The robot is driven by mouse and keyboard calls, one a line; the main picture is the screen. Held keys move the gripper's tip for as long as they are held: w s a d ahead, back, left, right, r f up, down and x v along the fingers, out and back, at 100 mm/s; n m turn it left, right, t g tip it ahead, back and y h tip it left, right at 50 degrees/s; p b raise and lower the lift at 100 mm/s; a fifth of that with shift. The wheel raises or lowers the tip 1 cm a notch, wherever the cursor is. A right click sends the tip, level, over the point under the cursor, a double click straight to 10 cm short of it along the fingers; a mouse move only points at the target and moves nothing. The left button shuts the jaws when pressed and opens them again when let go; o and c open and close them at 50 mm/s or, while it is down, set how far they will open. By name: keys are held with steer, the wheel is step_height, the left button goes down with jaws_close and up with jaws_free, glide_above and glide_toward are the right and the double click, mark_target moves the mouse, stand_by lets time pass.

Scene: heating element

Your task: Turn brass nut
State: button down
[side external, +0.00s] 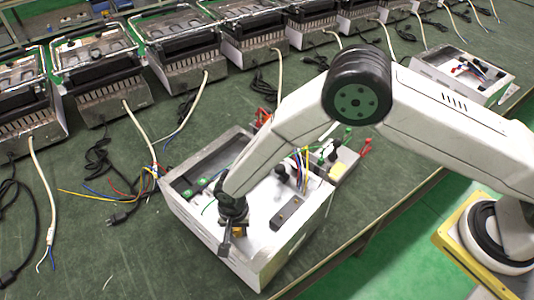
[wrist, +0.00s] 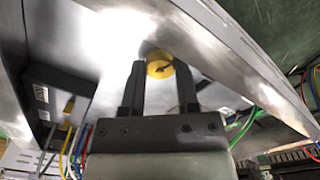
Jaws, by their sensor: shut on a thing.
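The brass nut (wrist: 160,66) is a round, yellow-gold piece against the white metal panel in the wrist view. It also shows in the side external view as a small gold spot (side external: 238,231) on the near part of the white box. My gripper (wrist: 160,80) is shut on the brass nut, with its two dark fingers on either side of the nut's lower part. In the side external view my gripper (side external: 230,228) reaches down to the white box (side external: 262,262). The fingertips hide part of the nut.
A dark block (side external: 287,212) and coloured wires (side external: 301,165) lie in the white box. A grey box with red and green clips (side external: 350,150) stands behind it. Several heater units (side external: 105,75) line the back of the green table. Loose cables lie to the left.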

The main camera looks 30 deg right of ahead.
mark_target(237, 231)
steer(key=n, duration=0.6)
steer(key=shift+n, duration=0.3)
steer(key=n, duration=1.1)
steer(key=shift+n, duration=0.3)
steer(key=n, duration=0.6)
steer(key=shift+c, duration=1.8)
jaws_free()
steer(key=shift+r, duration=3.95)
